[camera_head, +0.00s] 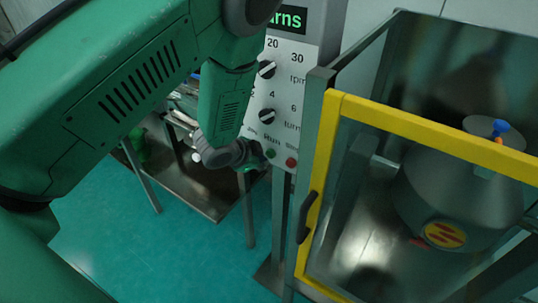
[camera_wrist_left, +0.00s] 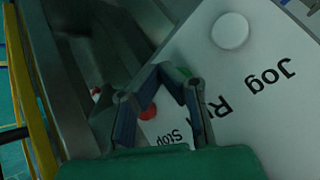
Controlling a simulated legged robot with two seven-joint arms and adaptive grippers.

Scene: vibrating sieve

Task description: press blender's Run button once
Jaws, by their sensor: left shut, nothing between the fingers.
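The control panel (camera_head: 285,100) has a green Run button (camera_head: 270,153) and a red Stop button (camera_head: 291,162) along its lower edge. My left gripper (camera_head: 262,158) is shut and empty beside the Run button. In the left wrist view the gripper's fingertips (camera_wrist_left: 177,71) overlap the green Run button (camera_wrist_left: 185,73), which is partly hidden. I cannot tell whether they touch it. The red Stop button (camera_wrist_left: 148,112) shows between the fingers, and the white Jog button (camera_wrist_left: 230,31) is beyond them. My right gripper is not in view.
A guard with a yellow frame (camera_head: 430,121) and a dark handle (camera_head: 307,217) stands right of the panel. A metal drum (camera_head: 450,195) is behind it. Two knobs and a green-lit display (camera_head: 292,18) are above the buttons. A low metal table (camera_head: 215,205) is below left.

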